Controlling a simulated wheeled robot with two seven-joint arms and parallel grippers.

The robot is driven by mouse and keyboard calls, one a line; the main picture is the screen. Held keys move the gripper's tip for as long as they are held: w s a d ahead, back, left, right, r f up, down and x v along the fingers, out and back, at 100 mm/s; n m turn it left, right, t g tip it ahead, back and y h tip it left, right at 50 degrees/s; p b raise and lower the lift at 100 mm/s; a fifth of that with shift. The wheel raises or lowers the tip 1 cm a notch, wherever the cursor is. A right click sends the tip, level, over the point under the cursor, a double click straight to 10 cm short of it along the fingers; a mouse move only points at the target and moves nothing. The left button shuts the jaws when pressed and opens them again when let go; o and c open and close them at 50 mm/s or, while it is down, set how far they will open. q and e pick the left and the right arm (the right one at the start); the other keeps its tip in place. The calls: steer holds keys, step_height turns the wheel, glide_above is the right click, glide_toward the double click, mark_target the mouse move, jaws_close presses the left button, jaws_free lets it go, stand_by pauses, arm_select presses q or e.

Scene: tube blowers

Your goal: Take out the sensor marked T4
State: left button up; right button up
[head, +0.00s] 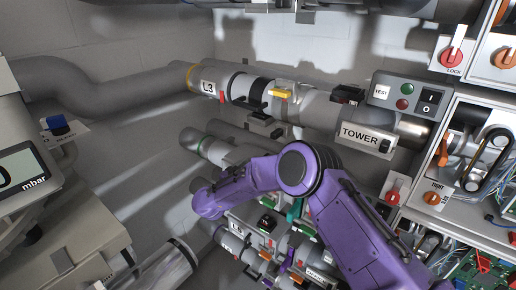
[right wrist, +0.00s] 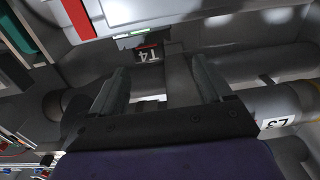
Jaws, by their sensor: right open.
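The black T4 label (right wrist: 148,55) shows upside down in the right wrist view, on a dark part beside a light block with a small green strip. My right gripper (right wrist: 160,68) is open and empty. Its two grey fingers stand apart, pointing towards the T4 part, which lies just beyond and between the fingertips without visible contact. In the head view my purple right arm reaches in from the lower right, and its own forearm and wrist hide the fingers. The T4 marking cannot be made out in the head view. My left gripper is in neither view.
A grey tube marked L3 (head: 208,87) runs across the back, with a yellow clip (head: 281,94) on it. A TOWER sign (head: 366,136) and a TEST button box (head: 397,92) stand right. Open machine bays line the right edge. Several clamped tubes crowd below my arm.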

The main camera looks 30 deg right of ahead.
steer(key=d, duration=0.1)
steer(key=d+r+b, duration=0.1)
steer(key=d, duration=0.1)
steer(key=d+b, duration=0.1)
steer(key=d, duration=0.1)
steer(key=shift+s+d+r, duration=0.1)
steer(key=shift+s+r, duration=0.1)
steer(key=shift+s, duration=0.1)
steer(key=w+d+b, duration=0.1)
steer(key=w+d+f, duration=0.1)
steer(key=w+d+b, duration=0.1)
steer(key=d, duration=0.1)
steer(key=shift+w+f+b, duration=0.15)
steer(key=shift+f+b, duration=0.15)
steer(key=shift+f, duration=0.05)
steer(key=shift+w+d+r, duration=0.15)
steer(key=shift+d, duration=0.2)
steer(key=shift+s+r, duration=0.3)
steer(key=shift+r, duration=0.1)
steer(key=shift+s, duration=0.1)
steer(key=shift+c, duration=0.9)
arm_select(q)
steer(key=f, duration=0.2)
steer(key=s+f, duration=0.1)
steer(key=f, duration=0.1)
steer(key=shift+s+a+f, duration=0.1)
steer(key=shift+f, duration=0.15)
arm_select(e)
steer(key=shift+f, duration=0.1)
steer(key=c, duration=0.9)
